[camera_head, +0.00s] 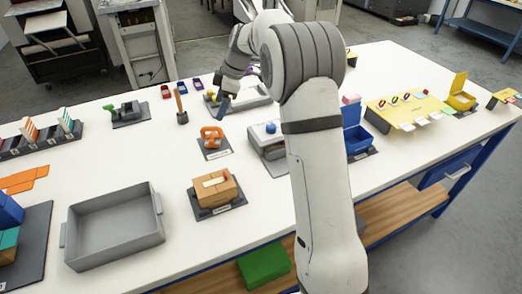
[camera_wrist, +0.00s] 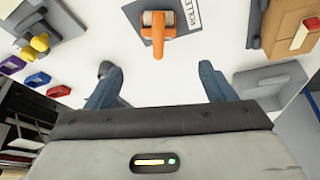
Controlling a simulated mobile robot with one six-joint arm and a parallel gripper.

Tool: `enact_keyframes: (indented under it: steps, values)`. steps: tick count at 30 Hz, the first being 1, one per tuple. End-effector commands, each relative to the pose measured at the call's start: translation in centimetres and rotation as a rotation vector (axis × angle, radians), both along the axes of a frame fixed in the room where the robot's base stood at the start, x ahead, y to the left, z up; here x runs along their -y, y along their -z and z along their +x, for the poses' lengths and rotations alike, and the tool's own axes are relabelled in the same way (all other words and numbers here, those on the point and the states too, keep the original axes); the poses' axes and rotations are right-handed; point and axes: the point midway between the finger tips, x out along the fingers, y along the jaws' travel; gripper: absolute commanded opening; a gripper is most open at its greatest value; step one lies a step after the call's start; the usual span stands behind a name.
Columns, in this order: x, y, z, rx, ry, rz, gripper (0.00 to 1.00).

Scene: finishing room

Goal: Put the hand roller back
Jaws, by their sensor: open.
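The hand roller (camera_head: 212,137) is orange and sits on a small dark pad with a white label, near the middle of the white table. In the head view my gripper (camera_head: 222,103) is above the table, behind the roller, partly hidden by my arm.
A grey empty tray (camera_head: 118,190) stands front left. A cardboard box (camera_head: 215,190) is on a dark pad in front of the roller. A wooden-handled tool (camera_head: 182,106) stands left of my gripper. A blue open box (camera_head: 357,140) is to the right. Bare table lies around the roller.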

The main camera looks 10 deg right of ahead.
Motion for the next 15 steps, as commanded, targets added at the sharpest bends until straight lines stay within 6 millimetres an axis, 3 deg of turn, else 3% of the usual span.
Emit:
enact_keyframes:
  steps: [5,9,15]
  values:
    - [1.4,-2.7,-4.2,-0.039,0.174,-0.036,0.76]
    - [3.3,-5.0,-10.4,-0.087,0.421,-0.077,0.76]
    - [5.8,-6.1,-19.8,-0.129,0.785,-0.111,0.76]
